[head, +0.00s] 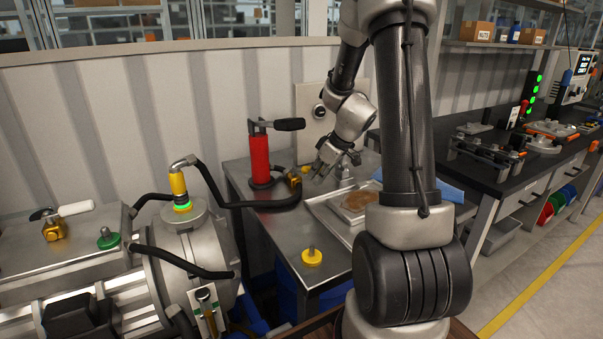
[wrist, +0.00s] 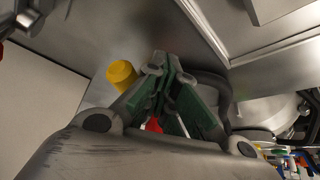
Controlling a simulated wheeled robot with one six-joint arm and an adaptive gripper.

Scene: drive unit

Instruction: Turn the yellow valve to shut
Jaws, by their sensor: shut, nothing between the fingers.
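A gold-yellow valve (head: 53,230) with a white lever handle (head: 75,209) sits on the metal unit at the far left of the head view. The lever lies roughly level, pointing right. My gripper (head: 322,173) is far to its right, over the metal table beside the red cylinder. In the wrist view my gripper (wrist: 170,68) has its green-sided fingers together with nothing between them. A yellow round-topped piece shows left of the fingertips in the wrist view (wrist: 121,73). The valve cannot be made out in the wrist view.
A red hand pump (head: 260,158) with a black hose stands on the metal table (head: 276,224). A yellow knob (head: 312,257) is at the table's front. A yellow hose connector (head: 178,185) rises from the drive unit (head: 190,245). A tray (head: 323,213) lies near my arm.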

